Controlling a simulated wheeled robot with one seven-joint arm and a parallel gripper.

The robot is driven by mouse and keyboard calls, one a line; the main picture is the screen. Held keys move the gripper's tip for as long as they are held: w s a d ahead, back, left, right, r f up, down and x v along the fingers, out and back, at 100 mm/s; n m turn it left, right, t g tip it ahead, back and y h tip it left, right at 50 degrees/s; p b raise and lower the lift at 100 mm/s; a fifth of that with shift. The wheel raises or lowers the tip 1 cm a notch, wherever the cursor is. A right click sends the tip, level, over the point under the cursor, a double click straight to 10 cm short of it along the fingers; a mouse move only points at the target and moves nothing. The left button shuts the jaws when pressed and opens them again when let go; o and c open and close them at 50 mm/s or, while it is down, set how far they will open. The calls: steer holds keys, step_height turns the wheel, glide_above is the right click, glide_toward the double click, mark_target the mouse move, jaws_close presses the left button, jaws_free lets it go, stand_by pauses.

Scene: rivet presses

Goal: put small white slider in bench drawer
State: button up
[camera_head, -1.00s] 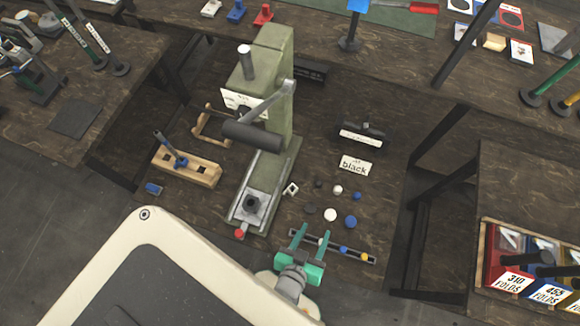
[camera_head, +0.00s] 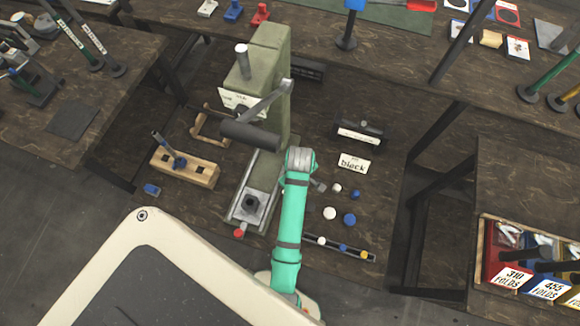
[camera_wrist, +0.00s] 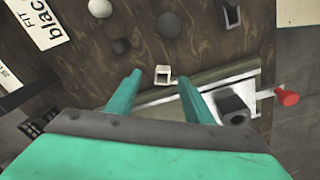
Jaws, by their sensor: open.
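A small white square piece with an open centre, which looks like the slider, lies on the dark wooden bench (camera_head: 385,185). In the wrist view this white slider (camera_wrist: 162,75) sits beyond and between the fingertips, next to the press base. My gripper (camera_wrist: 158,88) is open, its two teal fingers apart with nothing between them. I cannot make out a bench drawer in either view.
The green press (camera_head: 265,75) stands left of my arm, with its lever handle (camera_head: 250,135) jutting out. Its red knob (camera_wrist: 288,97) shows in the wrist view. Round pieces, including a white disc (camera_head: 330,213) and blue disc (camera_head: 349,219), lie to the right. A wooden block (camera_head: 186,168) is left.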

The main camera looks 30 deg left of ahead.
steer(key=shift+n+g+h, duration=0.3)
steer(key=shift+n+g, duration=0.1)
steer(key=f, duration=0.4)
steer(key=shift+w+a, duration=0.35)
steer(key=shift+w, duration=0.05)
steer(key=shift+s+a+f, duration=0.15)
steer(key=shift+s+f, duration=0.05)
steer(key=shift+f, duration=1.1)
steer(key=shift+s+a+f, duration=0.15)
steer(key=shift+f, duration=1.15)
steer(key=c, duration=1.2)
steer(key=shift+r, duration=0.1)
